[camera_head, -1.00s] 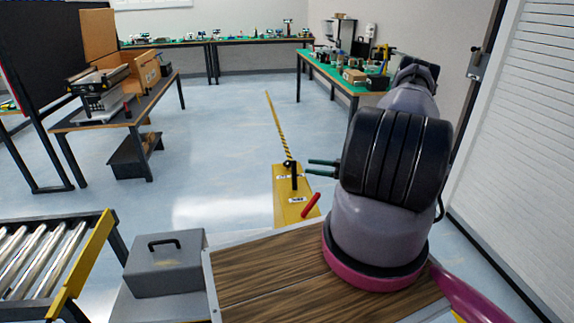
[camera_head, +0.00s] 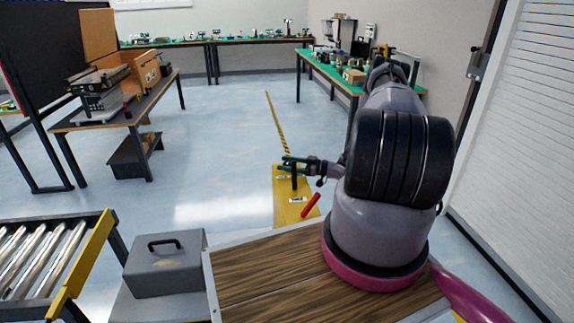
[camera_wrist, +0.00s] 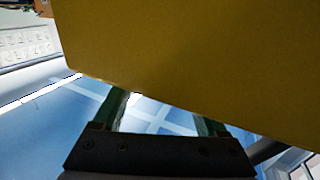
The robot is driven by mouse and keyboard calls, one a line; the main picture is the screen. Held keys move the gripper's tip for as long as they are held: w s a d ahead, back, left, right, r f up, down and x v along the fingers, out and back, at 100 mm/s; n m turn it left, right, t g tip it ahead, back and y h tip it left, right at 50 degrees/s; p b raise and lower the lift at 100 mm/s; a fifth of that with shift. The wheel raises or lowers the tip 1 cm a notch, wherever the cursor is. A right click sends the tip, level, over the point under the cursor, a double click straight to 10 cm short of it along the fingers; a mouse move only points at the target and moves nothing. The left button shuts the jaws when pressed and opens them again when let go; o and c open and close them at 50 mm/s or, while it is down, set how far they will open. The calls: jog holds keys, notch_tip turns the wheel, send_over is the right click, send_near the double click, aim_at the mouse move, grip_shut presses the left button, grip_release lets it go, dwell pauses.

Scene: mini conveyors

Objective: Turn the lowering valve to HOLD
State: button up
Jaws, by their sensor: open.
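A yellow plate (camera_head: 284,212) carries a black upright post or lever (camera_head: 294,183) and two small white labels, too small to read. A red handle (camera_head: 311,205) slants over the plate's right edge. Which of these is the lowering valve I cannot tell for sure. My gripper (camera_head: 286,163), with green fingers, is open and points left at the top of the black post; contact cannot be told. In the wrist view a yellow surface (camera_wrist: 200,60) fills the upper part and hides the ends of the green fingers.
A wooden top (camera_head: 265,280) lies in front, with a grey box (camera_head: 165,265) with a handle at its left. A roller conveyor (camera_head: 40,255) stands at far left. Workbenches (camera_head: 150,100) stand farther back. A white shutter (camera_head: 515,150) closes the right side. The middle floor is clear.

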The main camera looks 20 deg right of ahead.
grip_shut()
jog(key=shift+m+t+h, duration=0.7)
jog(key=shift+m+t, duration=0.1)
jog(key=shift+m, duration=0.1)
grip_release()
jog(key=shift+d, duration=0.1)
jog(key=v, duration=1)
jog(key=shift+s+d, duration=0.25)
jog(key=shift+s, duration=0.05)
